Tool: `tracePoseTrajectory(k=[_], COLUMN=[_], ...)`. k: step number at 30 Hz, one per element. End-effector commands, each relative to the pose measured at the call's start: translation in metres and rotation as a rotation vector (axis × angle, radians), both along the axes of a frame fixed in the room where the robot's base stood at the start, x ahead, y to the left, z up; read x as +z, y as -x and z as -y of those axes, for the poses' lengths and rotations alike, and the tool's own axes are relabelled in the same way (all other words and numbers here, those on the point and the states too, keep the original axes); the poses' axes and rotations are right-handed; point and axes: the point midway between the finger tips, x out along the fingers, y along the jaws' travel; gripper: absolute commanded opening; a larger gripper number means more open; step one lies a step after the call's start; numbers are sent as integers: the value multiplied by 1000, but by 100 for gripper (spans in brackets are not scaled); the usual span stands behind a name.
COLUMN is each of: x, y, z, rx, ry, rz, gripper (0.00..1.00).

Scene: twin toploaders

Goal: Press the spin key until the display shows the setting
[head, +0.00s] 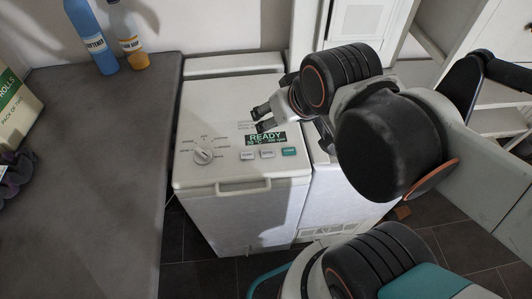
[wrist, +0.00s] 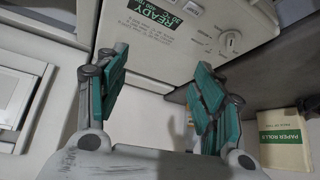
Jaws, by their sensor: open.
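The white toploader (head: 246,201) stands in the middle of the head view, with a round dial (head: 203,156) on the left of its panel. My gripper (head: 263,117) is open and empty above the panel, just behind the display. The wrist view also shows the display (wrist: 152,19).
A grey worktop (head: 95,170) lies left of the machine, with a blue bottle (head: 92,38), a bottle with a yellow base (head: 130,45) and a paper rolls pack (head: 17,105). A second white machine (head: 335,208) stands close on the right.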

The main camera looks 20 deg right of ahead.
Motion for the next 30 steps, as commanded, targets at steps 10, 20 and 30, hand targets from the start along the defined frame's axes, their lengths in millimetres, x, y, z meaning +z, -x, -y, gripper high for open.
tracePoseTrajectory(k=[10, 20, 30], x=[0, 0, 0], y=[0, 0, 0], z=[0, 0, 0], rx=[0, 0, 0], ry=[0, 0, 0], rz=[0, 0, 0], gripper=[62, 3, 0])
